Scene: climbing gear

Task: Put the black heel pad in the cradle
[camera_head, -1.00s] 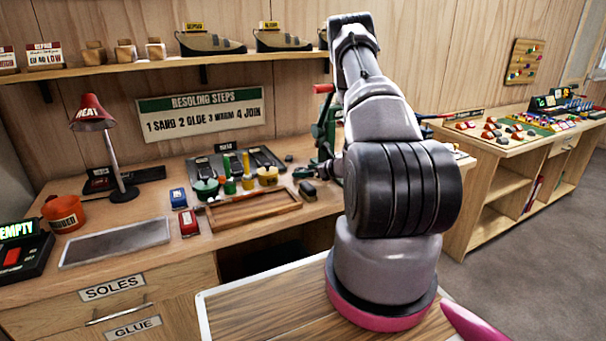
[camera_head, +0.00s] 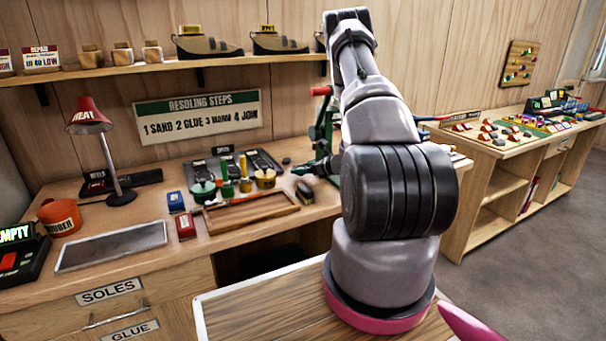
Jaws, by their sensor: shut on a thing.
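My arm (camera_head: 385,125) rises from the pink-ringed base in the middle of the view and bends at the top. I cannot make out the black heel pad for certain. A small dark oval piece (camera_head: 286,160) lies on the bench behind the pots, and a dark block with a brownish side (camera_head: 304,192) lies left of my arm. I cannot tell which thing is the cradle.
A green press with a red handle (camera_head: 321,92) stands partly behind my arm. The bench holds a wooden tray (camera_head: 237,229), several coloured pots, a metal plate (camera_head: 110,247), a red lamp (camera_head: 88,116) and an orange tub (camera_head: 60,218). A second bench (camera_head: 483,195) stands at right.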

